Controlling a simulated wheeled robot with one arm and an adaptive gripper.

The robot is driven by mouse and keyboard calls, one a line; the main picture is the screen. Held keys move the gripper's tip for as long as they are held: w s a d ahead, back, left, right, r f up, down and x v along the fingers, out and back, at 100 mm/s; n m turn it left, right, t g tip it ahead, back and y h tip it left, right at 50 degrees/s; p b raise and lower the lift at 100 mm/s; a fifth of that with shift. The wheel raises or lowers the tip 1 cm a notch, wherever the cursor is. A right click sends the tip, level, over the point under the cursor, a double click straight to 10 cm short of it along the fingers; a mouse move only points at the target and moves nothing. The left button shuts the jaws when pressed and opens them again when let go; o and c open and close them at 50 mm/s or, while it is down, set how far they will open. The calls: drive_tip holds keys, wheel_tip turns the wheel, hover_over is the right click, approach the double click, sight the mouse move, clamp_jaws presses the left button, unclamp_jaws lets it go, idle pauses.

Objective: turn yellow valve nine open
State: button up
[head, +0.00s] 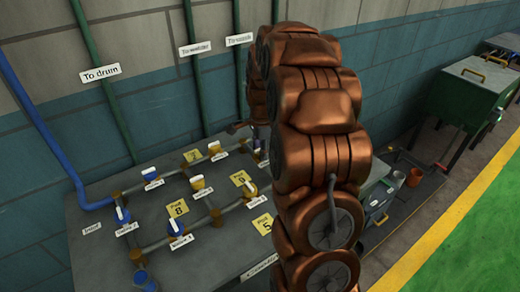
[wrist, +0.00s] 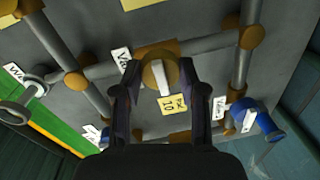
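In the wrist view my gripper (wrist: 161,72) is open, one finger on each side of a round yellow-brown valve (wrist: 149,68) with a white handle. I see no finger touching the handle. The valve's label (wrist: 121,60) is partly hidden, so I cannot read its number. A yellow tag reading "Pad 10" (wrist: 173,105) lies between the fingers.
The grey panel (head: 90,245) carries pipes, blue valves (head: 175,228) and yellow pad tags (head: 178,208). In the wrist view a blue valve (wrist: 268,124) stands right of the fingers, and pipes run on both sides. A green box (head: 465,95) stands at far right.

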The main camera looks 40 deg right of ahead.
drive_tip(key=c, duration=0.5)
drive_tip(key=shift+f+b, duration=0.1)
drive_tip(key=shift+b, duration=0.25)
drive_tip(key=n+b, duration=0.2)
drive_tip(key=n, duration=0.1)
drive_tip(key=shift+f, duration=0.1)
drive_tip(key=n+b, duration=0.3)
drive_tip(key=n, duration=0.1)
drive_tip(key=shift+n+y+b, duration=0.3)
drive_tip(key=n+b, duration=0.2)
drive_tip(key=n, duration=0.3)
drive_tip(key=shift+d, duration=0.1)
drive_tip(key=n+b, duration=0.1)
drive_tip(key=n, duration=0.4)
drive_tip(key=shift+g, duration=0.3)
drive_tip(key=shift+n, duration=0.3)
